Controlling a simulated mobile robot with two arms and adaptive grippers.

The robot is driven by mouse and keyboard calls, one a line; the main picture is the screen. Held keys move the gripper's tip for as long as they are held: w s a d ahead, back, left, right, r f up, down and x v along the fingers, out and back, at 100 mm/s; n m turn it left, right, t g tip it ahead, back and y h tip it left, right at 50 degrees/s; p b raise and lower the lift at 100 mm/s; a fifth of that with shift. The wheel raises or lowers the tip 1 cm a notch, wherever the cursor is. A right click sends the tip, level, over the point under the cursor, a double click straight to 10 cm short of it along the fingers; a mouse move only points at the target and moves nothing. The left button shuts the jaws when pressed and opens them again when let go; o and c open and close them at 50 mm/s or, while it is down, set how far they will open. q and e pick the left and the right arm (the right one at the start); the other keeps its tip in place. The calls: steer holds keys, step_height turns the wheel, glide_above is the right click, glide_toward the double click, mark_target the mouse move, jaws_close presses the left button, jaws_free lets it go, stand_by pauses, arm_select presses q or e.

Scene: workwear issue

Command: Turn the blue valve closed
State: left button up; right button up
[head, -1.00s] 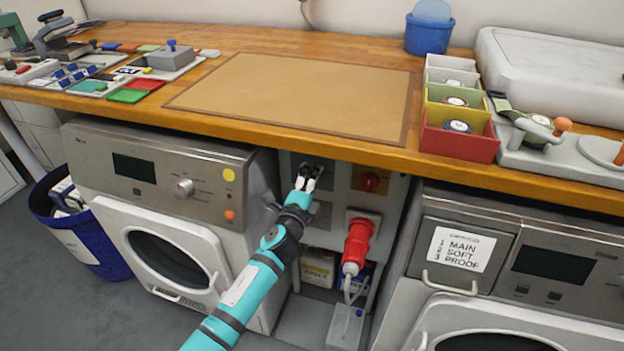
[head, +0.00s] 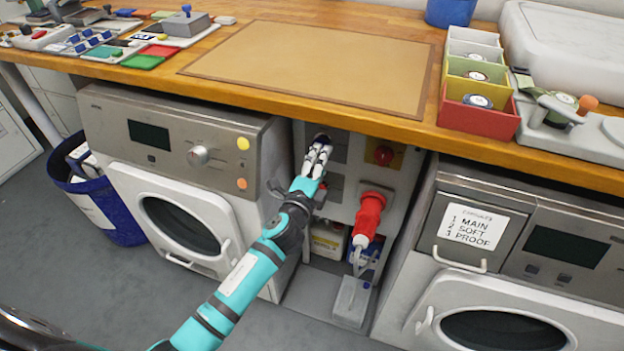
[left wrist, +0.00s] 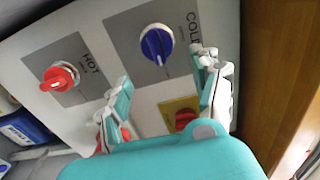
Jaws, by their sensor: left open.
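In the head view my left gripper (head: 319,150) is at the panel under the counter and largely hides the valve. My right gripper is not in view.
A red valve (left wrist: 60,78) lettered HOT sits beside the blue one. A red knob on a yellow plate (head: 383,155) and a red plug (head: 368,213) are right of my gripper. The counter edge (head: 300,112) overhangs the panel; washers (head: 190,165) flank the recess.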

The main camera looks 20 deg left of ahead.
arm_select(q)
steer(key=s, duration=0.7)
steer(key=shift+s, duration=0.25)
steer(key=shift+a+f, duration=0.1)
steer(key=s+a+f+n+g+y, duration=0.1)
steer(key=s+f+n+g, duration=0.15)
steer(key=f, duration=0.45)
steer(key=s+a+f+n+g+y, duration=0.1)
steer(key=s+a+f+n+g, duration=0.15)
steer(key=f, duration=0.45)
steer(key=s+f+n+g, duration=0.8)
steer(key=s+f+n, duration=0.1)
steer(key=s+f, duration=1.1)
steer(key=s+d+f+n+g+h, duration=0.1)
steer(key=s+f+n+g+h, duration=0.15)
steer(key=s+f, duration=0.45)
steer(key=s+a+r+g+y+p, duration=0.1)
steer(key=s+a+r+p, duration=0.2)
steer(key=s+p, duration=1.2)
steer(key=shift+s, duration=0.6)
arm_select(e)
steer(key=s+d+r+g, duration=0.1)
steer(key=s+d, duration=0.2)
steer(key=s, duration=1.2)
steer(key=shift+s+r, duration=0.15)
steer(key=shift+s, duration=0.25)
